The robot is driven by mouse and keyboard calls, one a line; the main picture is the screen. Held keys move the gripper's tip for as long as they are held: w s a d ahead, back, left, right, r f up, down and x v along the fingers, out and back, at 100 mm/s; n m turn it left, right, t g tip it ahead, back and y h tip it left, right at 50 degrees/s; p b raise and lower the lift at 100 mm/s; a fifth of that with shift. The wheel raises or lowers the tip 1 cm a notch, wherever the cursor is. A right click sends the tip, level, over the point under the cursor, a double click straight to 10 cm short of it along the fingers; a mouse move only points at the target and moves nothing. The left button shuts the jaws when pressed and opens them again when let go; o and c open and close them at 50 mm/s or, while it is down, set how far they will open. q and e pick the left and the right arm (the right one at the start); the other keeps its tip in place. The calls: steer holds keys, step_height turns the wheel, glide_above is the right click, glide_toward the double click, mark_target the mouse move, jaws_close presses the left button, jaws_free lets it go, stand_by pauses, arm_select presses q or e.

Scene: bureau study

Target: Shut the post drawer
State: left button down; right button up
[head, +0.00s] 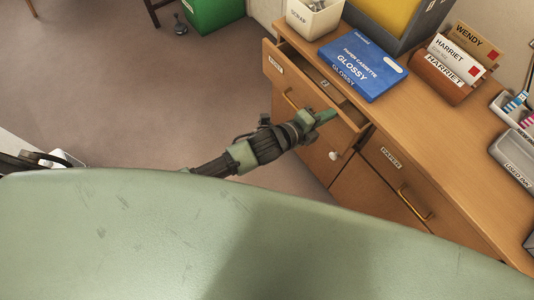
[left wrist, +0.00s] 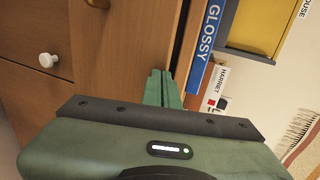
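The post drawer (head: 274,66) is the upper left drawer of the wooden bureau and stands pulled out. It has a small label, too small to read surely, and a brass handle (head: 290,99). My left gripper (head: 327,116) is at the right part of the drawer front, by its top edge; I cannot tell whether it touches. In the left wrist view its green fingers (left wrist: 161,88) are together with nothing between them, against the wood front. The gripper hides part of the drawer front. My right gripper is not in view.
A blue paper cassette box (head: 362,66) lies on the bureau top above the open drawer. A closed drawer labelled PAPER (head: 372,176) is to the right. A white knob (head: 334,155) sits on the door below. A letter rack (head: 440,78) and a scrap bin (head: 315,20) stand on top.

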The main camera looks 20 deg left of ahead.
arm_select(q)
steer(key=shift+w+d, duration=0.55)
steer(key=shift+w, duration=0.2)
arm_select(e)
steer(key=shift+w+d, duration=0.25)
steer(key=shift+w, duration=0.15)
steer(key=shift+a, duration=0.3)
